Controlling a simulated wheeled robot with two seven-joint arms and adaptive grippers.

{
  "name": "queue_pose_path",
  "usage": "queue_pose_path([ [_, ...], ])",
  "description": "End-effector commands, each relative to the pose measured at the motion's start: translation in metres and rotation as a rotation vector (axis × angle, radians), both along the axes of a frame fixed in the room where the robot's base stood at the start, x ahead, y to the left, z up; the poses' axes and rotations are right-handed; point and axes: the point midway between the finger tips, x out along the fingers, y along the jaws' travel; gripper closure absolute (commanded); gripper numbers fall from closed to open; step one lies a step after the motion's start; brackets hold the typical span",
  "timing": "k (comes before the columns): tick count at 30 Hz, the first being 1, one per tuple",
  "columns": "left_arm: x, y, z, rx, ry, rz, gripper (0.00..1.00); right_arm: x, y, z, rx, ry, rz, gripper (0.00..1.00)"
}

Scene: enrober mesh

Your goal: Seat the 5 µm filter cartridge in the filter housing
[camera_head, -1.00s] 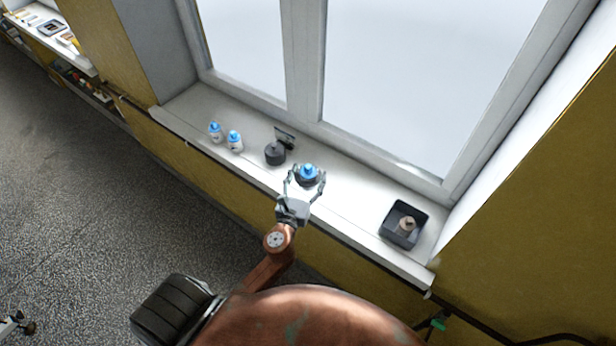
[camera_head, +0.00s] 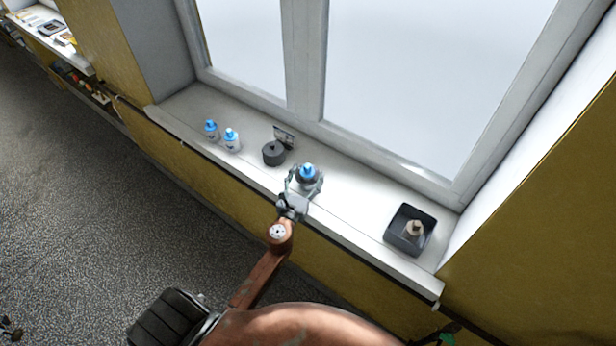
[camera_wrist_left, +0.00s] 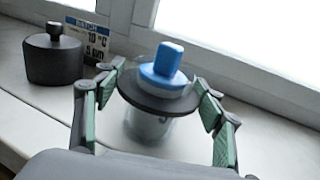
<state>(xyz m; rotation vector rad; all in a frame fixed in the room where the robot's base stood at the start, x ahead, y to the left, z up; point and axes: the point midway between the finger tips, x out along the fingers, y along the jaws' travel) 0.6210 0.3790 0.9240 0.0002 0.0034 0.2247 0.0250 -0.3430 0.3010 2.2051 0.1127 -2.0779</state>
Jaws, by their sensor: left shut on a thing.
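A blue-topped cartridge (camera_wrist_left: 162,66) stands upright inside the dark rim of the filter housing (camera_wrist_left: 150,102), whose pale, see-through body shows below. The cartridge's blue top (camera_head: 308,170) also shows in the head view, at the middle of the sill. My left gripper (camera_head: 305,184) is shut on the housing, with its green-padded fingers (camera_wrist_left: 160,80) at opposite sides of the rim. How deep the cartridge sits is hard to tell. Two more blue-topped white cartridges (camera_head: 211,130) (camera_head: 231,139) stand to the left; their labels are unreadable.
A dark round lid with a knob (camera_wrist_left: 54,60) rests on the sill beside a card (camera_wrist_left: 88,38) that seems to read "10 °C" and "5 µm". A black tray (camera_head: 398,240) holding a small tan object (camera_head: 415,229) stands at the right. The window frame bounds the sill behind.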

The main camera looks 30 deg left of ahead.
Motion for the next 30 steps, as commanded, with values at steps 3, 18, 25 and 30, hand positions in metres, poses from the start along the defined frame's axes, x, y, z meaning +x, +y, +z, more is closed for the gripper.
queue_pose_path([
  [3,0.0002,0.0001,0.0022,0.001,-0.003,0.0,0.61,0.0003,0.0003,0.0007,0.0,0.0,0.0,0.19],
  [18,0.0,0.0002,-0.0012,0.0,-0.002,0.0,0.2,0.0001,0.0063,-0.0026,0.006,0.0,-0.003,0.19],
  [25,0.0,0.0002,-0.0012,0.0,-0.002,0.0,0.19,0.0001,0.0063,-0.0026,0.006,0.0,-0.003,0.19],
  [30,0.0,0.0002,0.0046,-0.001,-0.002,0.001,0.19,0.0014,0.0059,0.0027,0.007,-0.002,-0.003,0.19],
])
